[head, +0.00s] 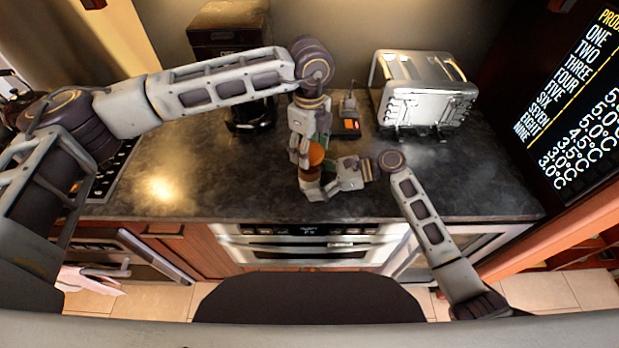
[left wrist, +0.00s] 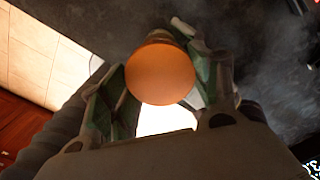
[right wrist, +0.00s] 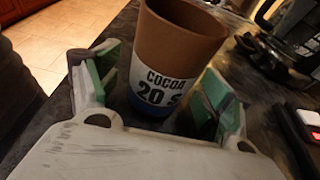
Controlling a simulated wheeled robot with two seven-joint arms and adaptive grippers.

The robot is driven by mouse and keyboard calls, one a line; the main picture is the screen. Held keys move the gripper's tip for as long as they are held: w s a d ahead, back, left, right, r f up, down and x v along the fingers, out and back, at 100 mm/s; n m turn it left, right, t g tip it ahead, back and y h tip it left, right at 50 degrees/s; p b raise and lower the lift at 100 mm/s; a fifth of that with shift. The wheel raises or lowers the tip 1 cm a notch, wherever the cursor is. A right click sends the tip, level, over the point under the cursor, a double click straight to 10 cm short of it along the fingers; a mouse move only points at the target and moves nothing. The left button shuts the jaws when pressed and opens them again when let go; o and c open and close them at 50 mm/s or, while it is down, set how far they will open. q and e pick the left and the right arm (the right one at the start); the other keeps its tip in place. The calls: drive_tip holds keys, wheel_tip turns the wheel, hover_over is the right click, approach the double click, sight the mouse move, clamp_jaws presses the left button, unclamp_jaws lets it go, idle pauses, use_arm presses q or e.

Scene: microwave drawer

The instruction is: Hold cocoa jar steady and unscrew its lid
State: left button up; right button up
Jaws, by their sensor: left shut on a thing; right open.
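The cocoa jar (right wrist: 172,78) stands on the dark counter in the right wrist view, brown above with a white and blue "COCOA" label. My right gripper (head: 312,186) is open, with its green-padded fingers on either side of the jar. In the head view my left gripper (head: 304,152) is above it, shut on the round orange lid (head: 316,153). The lid also shows between the left fingers in the left wrist view (left wrist: 161,74).
A silver toaster (head: 425,90) stands at the back right and a coffee maker (head: 228,25) at the back left. A small dark device with an orange-red part (head: 350,126) lies behind the grippers. The counter (head: 230,175) is clear left of the jar; its front edge is close.

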drive_tip(key=shift+v, duration=6)
